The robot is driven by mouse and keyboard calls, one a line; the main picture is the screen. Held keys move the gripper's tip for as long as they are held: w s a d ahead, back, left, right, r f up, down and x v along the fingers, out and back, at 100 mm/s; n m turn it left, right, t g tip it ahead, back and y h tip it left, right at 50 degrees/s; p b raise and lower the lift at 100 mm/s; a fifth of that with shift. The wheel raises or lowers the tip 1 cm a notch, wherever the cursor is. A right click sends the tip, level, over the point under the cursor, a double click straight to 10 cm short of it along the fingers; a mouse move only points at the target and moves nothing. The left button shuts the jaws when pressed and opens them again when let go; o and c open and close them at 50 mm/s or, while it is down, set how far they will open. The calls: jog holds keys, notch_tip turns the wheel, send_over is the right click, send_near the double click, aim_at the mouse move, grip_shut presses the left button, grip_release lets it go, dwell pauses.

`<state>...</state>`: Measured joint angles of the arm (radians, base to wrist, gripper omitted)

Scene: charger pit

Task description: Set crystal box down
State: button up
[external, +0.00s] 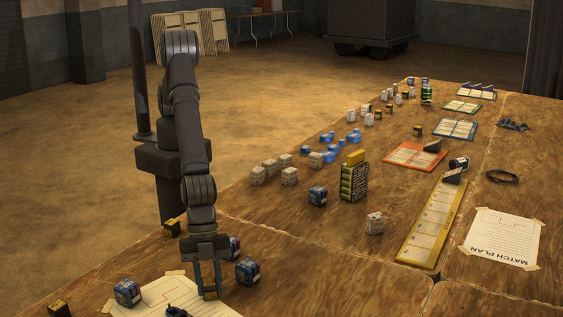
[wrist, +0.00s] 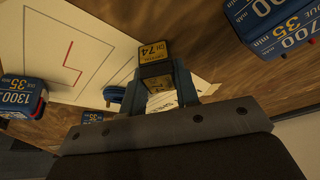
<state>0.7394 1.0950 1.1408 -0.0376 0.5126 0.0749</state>
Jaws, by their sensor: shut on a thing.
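The crystal box (wrist: 153,50) is small and black, with a yellow label reading "CH 74". My gripper (wrist: 158,78) is shut on it, one finger on each side. In the external view the crystal box (external: 210,295) shows low between the fingertips of my gripper (external: 209,284), which points down at the near left of the table. The box is beside or over the edge of a white sheet (external: 165,292); I cannot tell whether its underside touches the surface. Similar yellow and black boxes stand near the left table edge (external: 172,228) and at the bottom left (external: 58,307).
Blue battery packs stand close by: one right of my gripper (external: 247,271), one partly behind it (external: 235,246), and one left on the sheet (external: 127,292). Bare wood lies to the right (external: 310,270).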

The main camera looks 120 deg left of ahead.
jog(key=o, duration=0.9)
jog(key=shift+o, duration=0.2)
jog(key=v, duration=1.2)
jog(key=shift+r, duration=0.15)
jog(key=x, duration=1.2)
jog(key=shift+r, duration=1.1)
jog(key=shift+f, duration=0.15)
